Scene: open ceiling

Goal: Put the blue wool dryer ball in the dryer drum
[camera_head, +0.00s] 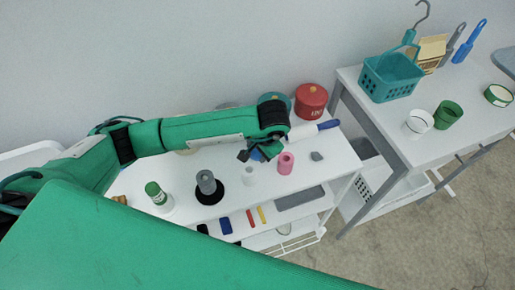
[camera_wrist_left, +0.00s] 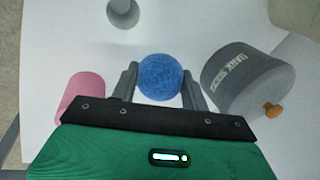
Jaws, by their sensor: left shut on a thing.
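The blue wool dryer ball (camera_wrist_left: 161,76) sits between the two grey fingers of my left gripper (camera_wrist_left: 160,85) in the left wrist view, with a finger against each side. In the head view my left gripper (camera_head: 255,155) is over the white shelf unit (camera_head: 325,155), and part of the blue ball (camera_head: 257,155) shows there. The fingers are shut on the ball. Its height above the shelf top is hard to tell. I cannot make out a dryer drum in either view. My right gripper is not in view.
A pink cylinder (camera_head: 286,163), a white cylinder (camera_head: 249,176) and a dark spool (camera_head: 207,183) stand near the gripper. A red lidded pot (camera_head: 311,101) is behind. A grey lettered container (camera_wrist_left: 246,80) is close on the right. A teal basket (camera_head: 390,77) stands on the right table.

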